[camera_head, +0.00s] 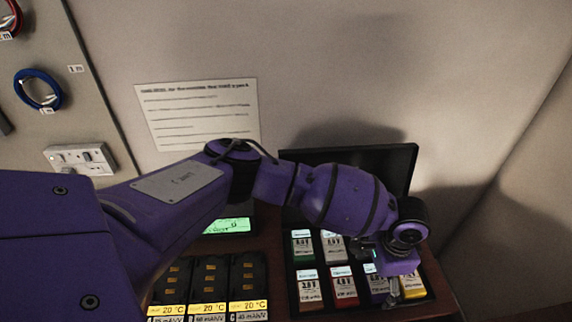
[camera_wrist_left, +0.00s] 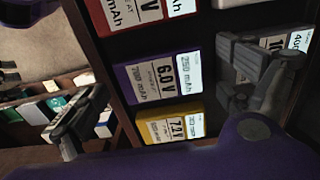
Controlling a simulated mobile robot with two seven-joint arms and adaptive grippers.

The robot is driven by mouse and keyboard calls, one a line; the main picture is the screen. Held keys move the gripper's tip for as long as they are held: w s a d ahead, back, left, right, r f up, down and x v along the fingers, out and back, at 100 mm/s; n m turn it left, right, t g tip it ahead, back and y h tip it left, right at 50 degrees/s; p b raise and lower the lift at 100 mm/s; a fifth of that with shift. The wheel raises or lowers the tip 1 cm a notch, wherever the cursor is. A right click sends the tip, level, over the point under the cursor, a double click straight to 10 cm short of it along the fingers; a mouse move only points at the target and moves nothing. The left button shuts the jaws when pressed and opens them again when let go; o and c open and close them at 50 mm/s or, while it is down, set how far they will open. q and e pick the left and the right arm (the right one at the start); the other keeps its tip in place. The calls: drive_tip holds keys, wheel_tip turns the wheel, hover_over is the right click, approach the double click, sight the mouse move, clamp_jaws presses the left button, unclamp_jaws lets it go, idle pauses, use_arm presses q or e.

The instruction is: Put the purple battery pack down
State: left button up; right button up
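The purple battery pack (camera_head: 376,290) sits in the front row of a dark tray, partly hidden by my gripper in the head view. In the left wrist view, the purple battery pack (camera_wrist_left: 160,78) lies label up, marked 6.0 V, between a red pack and a yellow pack (camera_wrist_left: 172,127). My left gripper (camera_head: 393,286) is over the right end of the tray. In the left wrist view its fingers (camera_wrist_left: 160,105) are wide apart, one on each side of the packs, with nothing between them that they touch. My right gripper is not in view.
The dark tray (camera_head: 291,285) holds several packs, with a raised dark lid or panel (camera_head: 400,160) behind it. Three black battery docks (camera_head: 210,275) with 20 °C labels stand to the left. A lit green display (camera_head: 228,226) is behind them. A wall is close on the right.

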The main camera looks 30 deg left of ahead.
sight(377, 280)
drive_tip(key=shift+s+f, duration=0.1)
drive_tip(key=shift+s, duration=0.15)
use_arm(q)
drive_tip(key=shift+r, duration=0.1)
drive_tip(key=shift+r, duration=0.2)
wheel_tip(377, 280, up, 12)
drive_tip(key=p, duration=0.1)
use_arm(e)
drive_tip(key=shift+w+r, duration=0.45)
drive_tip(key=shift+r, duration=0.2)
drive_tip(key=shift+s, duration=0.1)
use_arm(q)
drive_tip(key=shift+f, duration=0.1)
